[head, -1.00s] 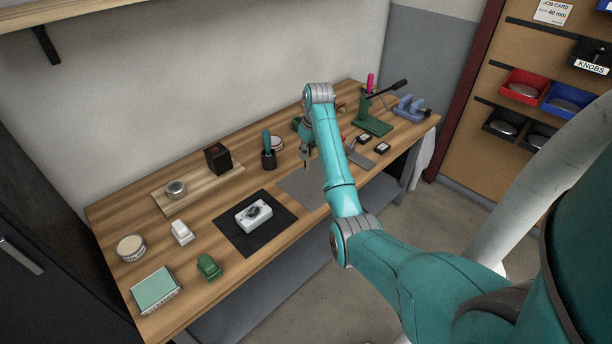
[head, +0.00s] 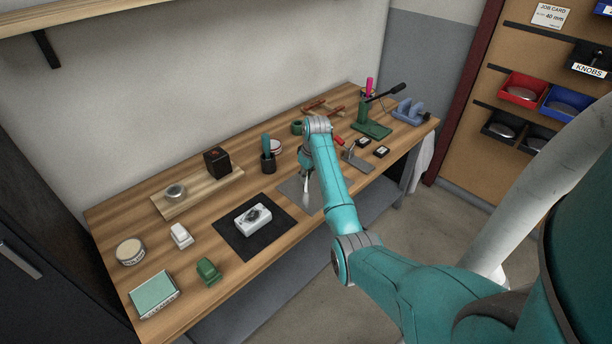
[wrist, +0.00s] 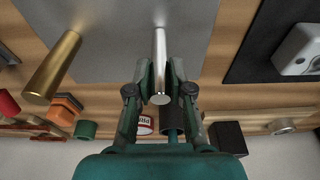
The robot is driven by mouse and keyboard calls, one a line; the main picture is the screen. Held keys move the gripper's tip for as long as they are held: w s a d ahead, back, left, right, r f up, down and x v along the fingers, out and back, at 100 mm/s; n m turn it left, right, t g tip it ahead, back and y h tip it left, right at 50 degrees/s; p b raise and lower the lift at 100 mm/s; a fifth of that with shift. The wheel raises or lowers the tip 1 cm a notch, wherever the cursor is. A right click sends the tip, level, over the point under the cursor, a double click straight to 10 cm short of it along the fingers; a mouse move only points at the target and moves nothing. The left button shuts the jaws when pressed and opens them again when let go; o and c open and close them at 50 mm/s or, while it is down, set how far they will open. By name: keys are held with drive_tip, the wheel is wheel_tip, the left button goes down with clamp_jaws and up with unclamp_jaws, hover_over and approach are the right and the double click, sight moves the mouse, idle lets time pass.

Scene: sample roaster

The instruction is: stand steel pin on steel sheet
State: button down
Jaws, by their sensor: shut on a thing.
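The steel pin (wrist: 160,50) is a bright, slim cylinder, held upright between the two fingers of my gripper (wrist: 160,78) in the wrist view. Its lower end is over the grey steel sheet (wrist: 205,30); I cannot tell whether it touches. In the head view the steel sheet (head: 291,190) lies on the bench beside the black mat, partly hidden by my arm. My gripper (head: 307,183) is low over the sheet there.
A brass pin (wrist: 54,66) stands left of the steel pin in the wrist view. The black mat (head: 229,232) bears a white device (head: 253,218). A dark cup (head: 268,162) with a teal-handled tool stands behind the sheet. A green press (head: 371,129) stands at right.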

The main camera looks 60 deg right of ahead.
drive_tip(key=shift+f, duration=0.1)
drive_tip(key=c, duration=1.1)
unclamp_jaws()
drive_tip(key=shift+o, duration=0.2)
wheel_tip(320, 180, up, 12)
drive_tip(key=s, duration=0.2)
drive_tip(key=shift+s+a, duration=0.15)
drive_tip(key=shift+a, duration=0.15)
